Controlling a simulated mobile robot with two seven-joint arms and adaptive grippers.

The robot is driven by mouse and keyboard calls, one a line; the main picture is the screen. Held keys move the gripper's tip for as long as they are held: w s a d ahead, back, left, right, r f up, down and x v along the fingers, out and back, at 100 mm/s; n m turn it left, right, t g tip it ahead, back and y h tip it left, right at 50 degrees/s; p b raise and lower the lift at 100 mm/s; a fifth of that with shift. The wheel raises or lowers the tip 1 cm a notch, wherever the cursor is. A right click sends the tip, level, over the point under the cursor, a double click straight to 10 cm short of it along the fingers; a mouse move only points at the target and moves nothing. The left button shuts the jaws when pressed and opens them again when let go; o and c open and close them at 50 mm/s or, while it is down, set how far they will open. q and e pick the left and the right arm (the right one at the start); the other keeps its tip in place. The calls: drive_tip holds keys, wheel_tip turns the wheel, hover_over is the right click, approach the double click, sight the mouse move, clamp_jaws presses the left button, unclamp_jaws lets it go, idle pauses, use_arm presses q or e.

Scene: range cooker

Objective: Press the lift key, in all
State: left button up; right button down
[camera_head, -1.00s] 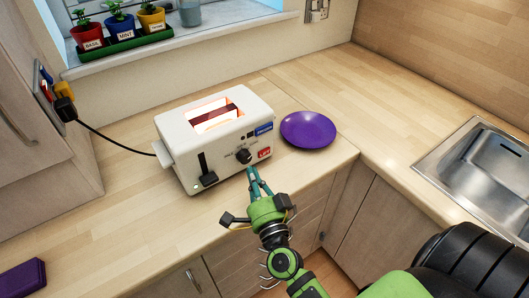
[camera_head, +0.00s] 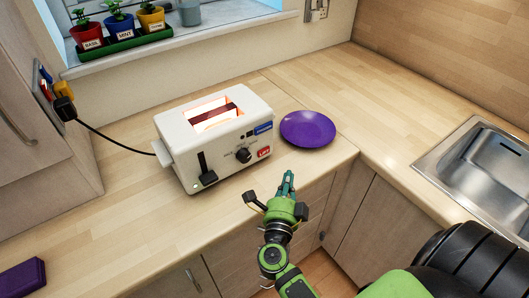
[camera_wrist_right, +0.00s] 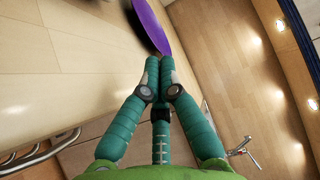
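The cream toaster (camera_head: 218,142) stands on the wooden counter, its slot glowing orange around a dark slice (camera_head: 214,118). Its front has a red key with white lettering (camera_head: 264,153), too small to read surely, a blue key or label (camera_head: 263,128), a black dial (camera_head: 243,156) and a black lever (camera_head: 208,178) low on its slide. My right gripper (camera_head: 289,174) is in front of the counter edge, right of and below the red key, apart from the toaster. In the right wrist view its teal fingers (camera_wrist_right: 161,62) are together with nothing between them. My left gripper is out of view.
A purple plate (camera_head: 307,129) lies right of the toaster. A steel sink (camera_head: 480,165) is at the right. A black cord runs from the toaster to a wall plug (camera_head: 64,108). A purple box (camera_head: 22,279) lies at the lower left.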

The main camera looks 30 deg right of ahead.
sight(269, 148)
drive_tip(key=w, duration=0.2)
drive_tip(key=w+b, duration=0.1)
drive_tip(key=w, duration=0.3)
drive_tip(key=shift+w+a+b, duration=0.25)
drive_tip(key=shift+w+b, duration=0.05)
drive_tip(key=shift+w, duration=0.1)
drive_tip(key=shift+w+a, duration=0.1)
drive_tip(key=shift+w, duration=0.5)
idle(0.6)
drive_tip(key=shift+w, duration=0.45)
drive_tip(key=shift+w, duration=0.35)
idle(0.5)
drive_tip(key=shift+s, duration=0.15)
drive_tip(key=shift+s+p, duration=0.3)
drive_tip(key=shift+s, duration=0.35)
